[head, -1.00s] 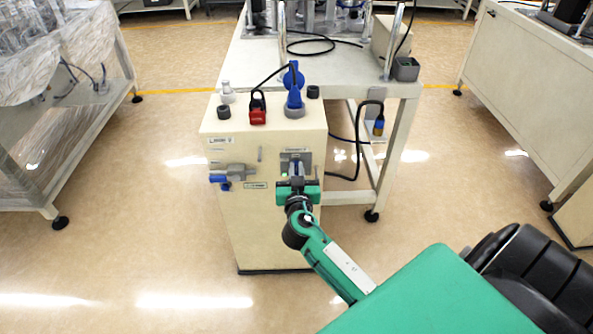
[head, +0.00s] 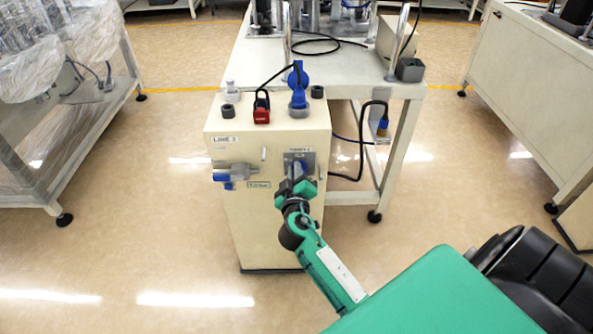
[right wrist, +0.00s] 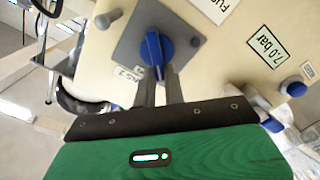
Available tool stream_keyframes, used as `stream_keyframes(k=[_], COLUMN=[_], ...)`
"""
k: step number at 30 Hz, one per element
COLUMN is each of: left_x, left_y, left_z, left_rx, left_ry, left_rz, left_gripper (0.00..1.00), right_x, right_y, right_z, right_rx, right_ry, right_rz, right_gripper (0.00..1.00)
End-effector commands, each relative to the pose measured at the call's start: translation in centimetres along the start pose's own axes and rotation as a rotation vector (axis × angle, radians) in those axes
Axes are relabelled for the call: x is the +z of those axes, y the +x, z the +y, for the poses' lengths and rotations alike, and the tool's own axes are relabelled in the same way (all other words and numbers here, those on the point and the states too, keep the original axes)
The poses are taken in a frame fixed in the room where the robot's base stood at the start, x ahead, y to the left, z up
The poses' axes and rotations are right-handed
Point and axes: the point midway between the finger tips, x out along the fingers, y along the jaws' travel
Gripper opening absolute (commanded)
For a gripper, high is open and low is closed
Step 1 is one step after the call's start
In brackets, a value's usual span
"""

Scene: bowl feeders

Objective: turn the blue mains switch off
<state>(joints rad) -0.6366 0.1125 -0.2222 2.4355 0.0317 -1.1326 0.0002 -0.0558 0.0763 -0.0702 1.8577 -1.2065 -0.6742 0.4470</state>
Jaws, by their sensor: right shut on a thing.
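The blue mains switch (right wrist: 156,48) is a rotary knob on a grey plate (right wrist: 128,45) on the cream cabinet (head: 268,225). In the head view the knob (head: 298,169) is partly hidden by my right gripper (head: 297,178), which is tilted against the upright plate. In the right wrist view the two fingers (right wrist: 158,76) are on either side of the knob's lower part, shut on it. My left gripper is not in view.
A red padlock-like part (head: 262,112) and a blue plug (head: 299,92) sit on the cabinet top. A valve with a blue handle (head: 228,176) is left of the switch. A table (head: 345,78) stands behind; open floor lies left.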

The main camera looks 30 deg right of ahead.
Motion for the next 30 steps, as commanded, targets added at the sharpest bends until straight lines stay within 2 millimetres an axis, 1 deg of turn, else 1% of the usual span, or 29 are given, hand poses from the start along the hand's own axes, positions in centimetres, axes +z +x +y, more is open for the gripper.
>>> stream_keyframes(k=[7,18,24,30], left_x=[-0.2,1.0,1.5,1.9], left_y=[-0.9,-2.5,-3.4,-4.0], left_z=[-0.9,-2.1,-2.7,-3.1], left_rx=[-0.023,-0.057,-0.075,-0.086], left_ry=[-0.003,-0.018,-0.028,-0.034], left_rz=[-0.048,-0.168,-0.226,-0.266], left_gripper=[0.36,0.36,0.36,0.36], right_x=[0.0,0.2,0.4,0.6], right_y=[0.0,0.0,0.0,0.0], right_z=[-0.5,-1.2,-1.4,-1.6], right_rx=[-0.001,-0.001,-0.001,-0.002], right_ry=[-0.234,-0.566,-0.698,-0.781], right_rz=[-0.001,0.001,0.002,0.001], right_gripper=[0.0,0.0,0.0,0.0])
